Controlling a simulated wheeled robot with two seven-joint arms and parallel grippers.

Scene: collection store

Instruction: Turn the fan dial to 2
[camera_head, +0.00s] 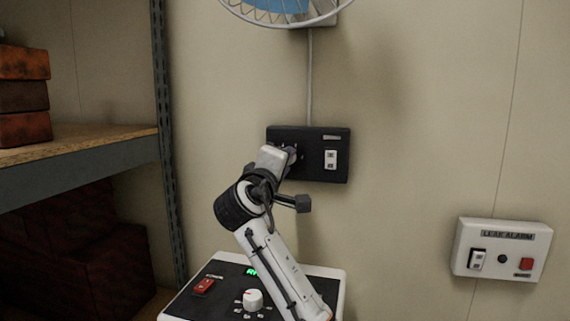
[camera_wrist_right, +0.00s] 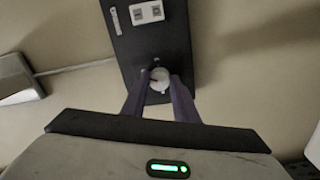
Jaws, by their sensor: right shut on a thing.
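The black wall panel (camera_head: 312,172) hangs below the wall fan (camera_head: 283,8), joined to it by a cord. My right gripper (camera_head: 290,152) reaches up to the left part of this panel and hides the dial there in the head view. The numbers around the dial are too small to read. My left gripper is not in view.
A white rocker switch (camera_head: 330,159) is on the panel's right half. Below stands a box with another white dial (camera_head: 253,299) and a red switch (camera_head: 203,286). A leak alarm box (camera_head: 502,250) is on the wall at right. Shelving (camera_head: 75,155) stands at left.

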